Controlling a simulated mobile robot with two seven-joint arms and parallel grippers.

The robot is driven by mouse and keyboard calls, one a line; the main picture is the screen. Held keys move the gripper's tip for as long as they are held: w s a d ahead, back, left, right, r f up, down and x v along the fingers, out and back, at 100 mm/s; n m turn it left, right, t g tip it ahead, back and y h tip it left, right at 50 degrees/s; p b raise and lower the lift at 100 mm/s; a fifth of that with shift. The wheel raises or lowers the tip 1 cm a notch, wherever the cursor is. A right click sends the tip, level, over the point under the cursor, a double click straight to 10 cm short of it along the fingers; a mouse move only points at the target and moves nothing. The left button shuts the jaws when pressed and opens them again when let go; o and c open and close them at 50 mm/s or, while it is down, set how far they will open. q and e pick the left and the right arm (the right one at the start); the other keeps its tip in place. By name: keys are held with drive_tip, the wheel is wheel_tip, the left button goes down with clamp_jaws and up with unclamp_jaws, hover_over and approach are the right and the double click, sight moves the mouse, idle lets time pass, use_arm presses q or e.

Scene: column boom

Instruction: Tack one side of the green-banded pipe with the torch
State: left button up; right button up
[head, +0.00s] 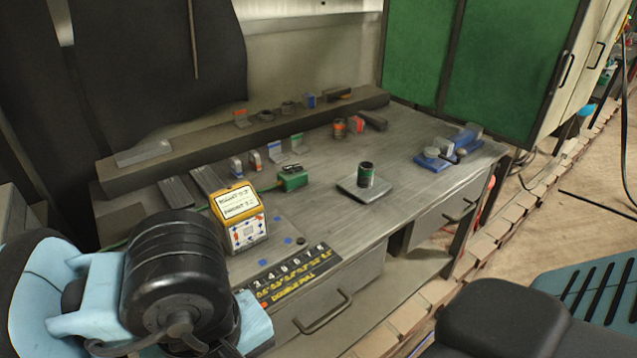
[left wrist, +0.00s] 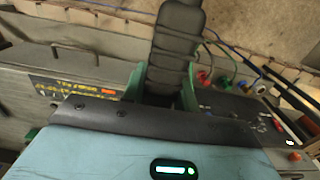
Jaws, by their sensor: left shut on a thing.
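The green-banded pipe (head: 366,174) stands upright on a flat grey plate (head: 350,190) near the middle of the bench. It is a short dark cylinder with a green band. In the left wrist view my left gripper (left wrist: 163,95) is shut on a dark, ribbed handle-like thing (left wrist: 175,45), which looks like the torch. Its tip cannot be made out. The left gripper itself is out of the head view, where only part of my left arm shows at lower left. My right gripper is in neither view.
On the bench (head: 420,185) are a yellow-topped control box (head: 240,215), a green device (head: 291,178), a blue fixture (head: 437,158) and several small blocks. A dark beam (head: 210,138) runs along the back. Drawers (head: 325,310) face the front. The bench around the plate is mostly clear.

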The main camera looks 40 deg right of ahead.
use_arm(q)
drive_tip(key=w+a+f, duration=0.2)
drive_tip(key=a+f, duration=0.1)
drive_tip(key=a, duration=1)
drive_tip(key=w+a+f, duration=0.2)
drive_tip(key=a+f, duration=0.2)
drive_tip(key=a, duration=1)
drive_tip(key=shift+w, duration=0.15)
drive_tip(key=shift+f, duration=0.1)
